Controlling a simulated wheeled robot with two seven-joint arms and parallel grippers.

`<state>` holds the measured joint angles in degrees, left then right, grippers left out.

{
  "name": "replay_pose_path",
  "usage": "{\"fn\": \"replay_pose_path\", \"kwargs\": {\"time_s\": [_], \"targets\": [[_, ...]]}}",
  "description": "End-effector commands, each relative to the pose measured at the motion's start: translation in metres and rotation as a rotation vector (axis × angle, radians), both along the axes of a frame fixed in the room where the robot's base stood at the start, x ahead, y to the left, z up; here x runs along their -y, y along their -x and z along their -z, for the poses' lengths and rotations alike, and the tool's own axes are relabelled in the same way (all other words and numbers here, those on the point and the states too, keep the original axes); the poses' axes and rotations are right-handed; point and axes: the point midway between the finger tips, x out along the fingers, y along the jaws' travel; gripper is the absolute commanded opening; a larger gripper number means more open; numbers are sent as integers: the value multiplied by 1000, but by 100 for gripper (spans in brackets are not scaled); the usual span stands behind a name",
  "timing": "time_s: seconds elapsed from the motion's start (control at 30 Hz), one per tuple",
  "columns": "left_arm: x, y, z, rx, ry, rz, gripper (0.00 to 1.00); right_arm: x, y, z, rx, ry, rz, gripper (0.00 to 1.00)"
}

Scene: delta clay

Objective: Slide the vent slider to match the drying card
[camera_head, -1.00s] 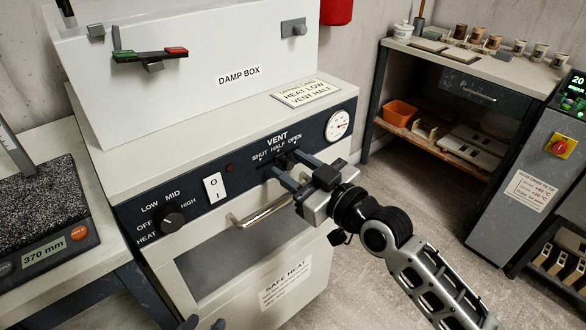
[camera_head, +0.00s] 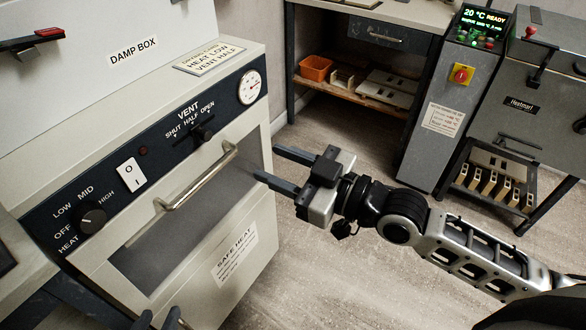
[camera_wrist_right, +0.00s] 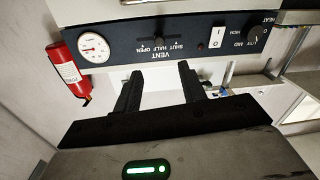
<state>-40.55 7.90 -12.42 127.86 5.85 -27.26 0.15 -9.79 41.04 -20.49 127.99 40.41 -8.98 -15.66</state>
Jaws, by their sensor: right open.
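The vent slider (camera_head: 203,134) is a small dark knob on the damp box's dark panel, under the SHUT HALF OPEN lettering. In the right wrist view the vent slider (camera_wrist_right: 158,42) sits at about the HALF mark. The drying card (camera_head: 209,58), on the ledge above, reads HEAT LOW, VENT HALF. My right gripper (camera_head: 266,163) is open and empty, in front of the damp box and right of the slider, clear of it. Its fingers (camera_wrist_right: 158,88) point at the panel in the wrist view. My left gripper (camera_head: 158,319) just shows at the bottom edge, fingertips apart.
A door handle (camera_head: 198,178) sticks out below the vent slider. The heat knob (camera_head: 92,218) and a white switch (camera_head: 130,174) are further left on the panel. A grey machine (camera_head: 447,100) and a shelf (camera_head: 355,92) stand right. The floor between is clear.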

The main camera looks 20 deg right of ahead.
Motion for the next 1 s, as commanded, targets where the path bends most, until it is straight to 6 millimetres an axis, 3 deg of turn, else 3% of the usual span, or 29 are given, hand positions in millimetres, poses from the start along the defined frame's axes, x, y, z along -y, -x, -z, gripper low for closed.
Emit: {"fn": "replay_pose_path", "kwargs": {"time_s": [0.23, 0.77, 0.87, 1.0], "targets": [[0, 0, -1, 3, 0, 0, 36, 14, 17, 1, -1, 1, 1, 41], [0, 0, -2, 5, 0, 1, 36, 15, 18, 1, -2, -1, 3, 41], [0, 0, -9, 5, -1, 1, 36, 14, 20, 9, -44, -7, 32, 41], [-1, 1, -24, -4, -12, 1, 36, 12, 34, 47, -208, -13, 147, 41]]}}
